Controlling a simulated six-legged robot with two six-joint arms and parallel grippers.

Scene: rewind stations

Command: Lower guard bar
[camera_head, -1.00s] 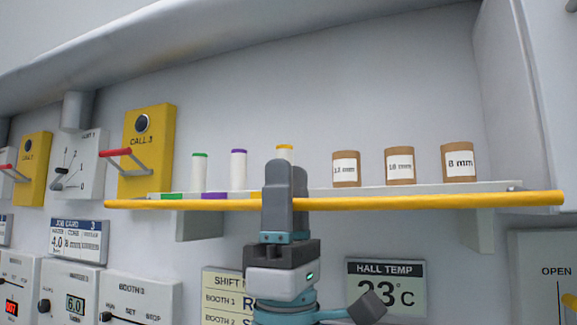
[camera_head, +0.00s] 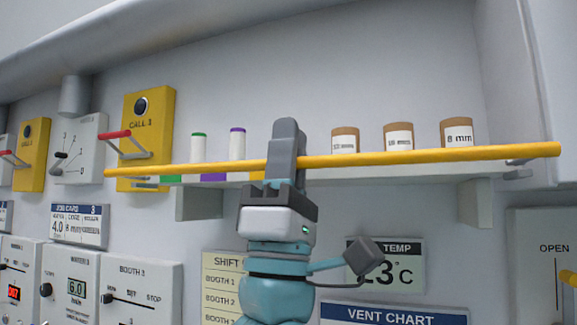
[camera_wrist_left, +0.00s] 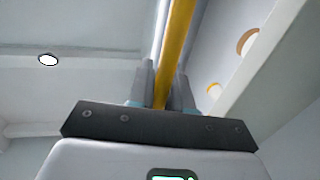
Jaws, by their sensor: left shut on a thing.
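The yellow guard bar (camera_head: 420,156) runs across the front of the wall shelf (camera_head: 430,173). In the head view it lies a little above the shelf's front edge, crossing in front of the lower parts of the goods. My left gripper (camera_head: 285,140) is shut on the bar near its middle, with the fingers pointing up. In the left wrist view the bar (camera_wrist_left: 177,45) passes between the fingers of the left gripper (camera_wrist_left: 164,85). The fingers hide a short piece of the bar and the orange-topped tube behind. My right gripper is not in view.
On the shelf stand a green-topped tube (camera_head: 198,148), a purple-topped tube (camera_head: 237,144) and three brown labelled cans (camera_head: 398,137). Yellow call boxes (camera_head: 147,120) with red levers are at left. The hall temperature sign (camera_head: 408,272) is below the shelf.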

